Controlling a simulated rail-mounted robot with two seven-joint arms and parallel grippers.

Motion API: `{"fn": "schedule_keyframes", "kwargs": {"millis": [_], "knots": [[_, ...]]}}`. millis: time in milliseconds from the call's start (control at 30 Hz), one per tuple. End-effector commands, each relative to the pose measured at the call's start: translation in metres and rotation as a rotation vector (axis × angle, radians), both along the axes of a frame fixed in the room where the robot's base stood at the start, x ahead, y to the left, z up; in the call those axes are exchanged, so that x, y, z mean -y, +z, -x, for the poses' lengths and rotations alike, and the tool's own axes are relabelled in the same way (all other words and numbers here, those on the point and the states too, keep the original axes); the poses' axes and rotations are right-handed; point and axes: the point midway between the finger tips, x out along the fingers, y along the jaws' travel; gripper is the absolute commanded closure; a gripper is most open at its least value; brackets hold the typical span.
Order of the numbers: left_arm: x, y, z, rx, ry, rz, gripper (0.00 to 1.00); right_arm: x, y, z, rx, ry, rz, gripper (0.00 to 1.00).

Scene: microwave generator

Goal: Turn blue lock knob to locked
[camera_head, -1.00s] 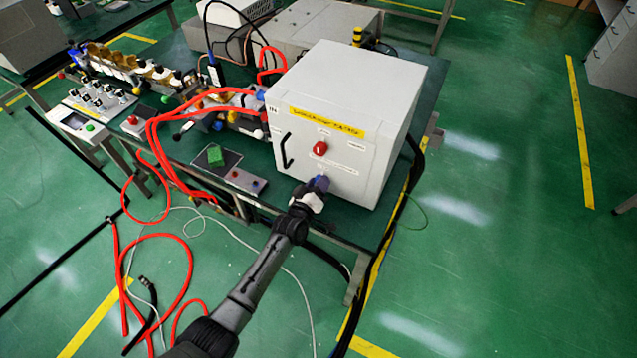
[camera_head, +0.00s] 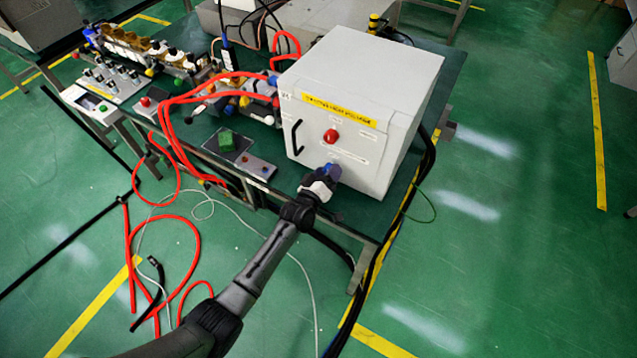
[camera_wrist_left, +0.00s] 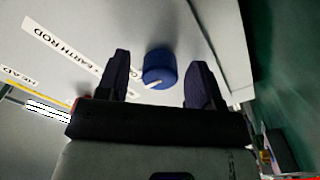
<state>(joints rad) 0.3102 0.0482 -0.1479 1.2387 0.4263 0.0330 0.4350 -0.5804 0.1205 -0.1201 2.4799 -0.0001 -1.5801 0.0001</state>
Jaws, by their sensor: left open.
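The blue lock knob (camera_wrist_left: 159,69) is on the front panel of the white cabinet (camera_head: 385,85). In the head view the blue knob (camera_head: 333,171) is on the lower part of the panel, partly hidden by my gripper. My left gripper (camera_head: 326,177) is at the panel. In the left wrist view my left gripper (camera_wrist_left: 160,82) is open, one finger on each side of the knob, with visible gaps to both. A white pointer mark shows on the knob, toward its lower left in that view. My right gripper is out of view.
A red knob (camera_head: 331,136) sits above the blue one, and a black handle (camera_head: 297,136) is on the panel's left. Red cables (camera_head: 178,130) run left of the cabinet. A small box with buttons (camera_head: 253,167) lies on the green table left of my gripper.

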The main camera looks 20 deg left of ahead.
Motion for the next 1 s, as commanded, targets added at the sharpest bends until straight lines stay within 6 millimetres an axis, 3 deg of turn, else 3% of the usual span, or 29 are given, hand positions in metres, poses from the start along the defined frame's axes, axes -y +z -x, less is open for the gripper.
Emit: {"fn": "schedule_keyframes", "kwargs": {"millis": [600, 800, 1000], "knots": [[-0.012, 0.001, 0.107, -0.001, 0.0, -0.001, 0.4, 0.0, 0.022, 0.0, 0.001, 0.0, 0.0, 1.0], [-0.014, 0.001, 0.126, 0.0, 0.0, -0.001, 0.4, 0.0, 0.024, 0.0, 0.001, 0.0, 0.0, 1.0], [-0.015, 0.001, 0.133, 0.0, 0.0, -0.001, 0.4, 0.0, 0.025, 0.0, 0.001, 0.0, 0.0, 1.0]]}}
